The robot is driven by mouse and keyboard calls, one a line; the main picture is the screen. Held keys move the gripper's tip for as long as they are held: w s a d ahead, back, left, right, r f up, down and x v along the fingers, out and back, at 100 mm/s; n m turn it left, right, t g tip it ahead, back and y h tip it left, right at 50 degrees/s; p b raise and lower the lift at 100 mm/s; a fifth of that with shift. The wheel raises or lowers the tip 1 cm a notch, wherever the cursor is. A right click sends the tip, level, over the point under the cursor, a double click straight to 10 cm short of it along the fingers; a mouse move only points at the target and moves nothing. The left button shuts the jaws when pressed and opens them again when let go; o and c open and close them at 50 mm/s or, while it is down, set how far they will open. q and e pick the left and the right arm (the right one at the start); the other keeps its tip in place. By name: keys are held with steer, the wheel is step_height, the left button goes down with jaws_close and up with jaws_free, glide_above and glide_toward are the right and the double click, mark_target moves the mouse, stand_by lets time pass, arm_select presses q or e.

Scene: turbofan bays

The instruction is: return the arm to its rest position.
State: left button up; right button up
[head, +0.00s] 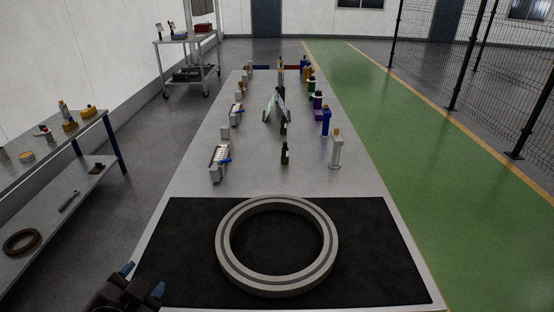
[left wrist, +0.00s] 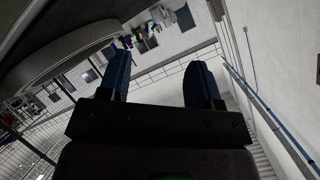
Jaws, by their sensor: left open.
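My left gripper (head: 143,280) is at the lower left of the head view, by the near left corner of the table. Its two blue fingertips are apart with nothing between them. In the left wrist view the blue fingers of the left gripper (left wrist: 161,82) are also spread and empty. A large grey ring (head: 227,262) lies flat on the black mat (head: 375,250), to the right of the gripper and apart from it. The ring shows at the upper left of the left wrist view (left wrist: 65,52). My right gripper is in neither view.
The long grey table (head: 190,185) bears several bottles and fixtures, including a white post (head: 336,152) and a dark bottle (head: 284,155). A shelf bench (head: 85,132) stands at left, a cart (head: 185,40) behind. A green walkway (head: 420,180) and mesh fence (head: 480,80) lie right.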

arm_select(q)
steer(key=s+a+f+n+g, duration=0.2)
steer(key=s+f+n+g, duration=0.3)
steer(key=s, duration=0.4)
steer(key=s+a+f+n+g, duration=0.1)
steer(key=s+f+n+g, duration=0.1)
steer(key=s+f+g, duration=0.5)
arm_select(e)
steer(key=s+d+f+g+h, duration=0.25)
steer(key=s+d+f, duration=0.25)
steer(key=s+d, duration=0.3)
arm_select(q)
steer(key=w+f+t+h+b, duration=0.1)
steer(key=w+f+t+b, duration=0.1)
steer(key=w+f+t, duration=0.3)
step_height(320, 180, down, 7)
steer(key=t, duration=0.4)
steer(key=shift+w+m+t, duration=0.15)
steer(key=shift+m+t, duration=0.25)
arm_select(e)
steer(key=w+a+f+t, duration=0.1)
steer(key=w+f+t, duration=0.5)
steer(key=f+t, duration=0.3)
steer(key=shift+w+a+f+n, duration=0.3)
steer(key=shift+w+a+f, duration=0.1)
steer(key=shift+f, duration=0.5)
arm_select(q)
steer(key=shift+c, duration=0.3)
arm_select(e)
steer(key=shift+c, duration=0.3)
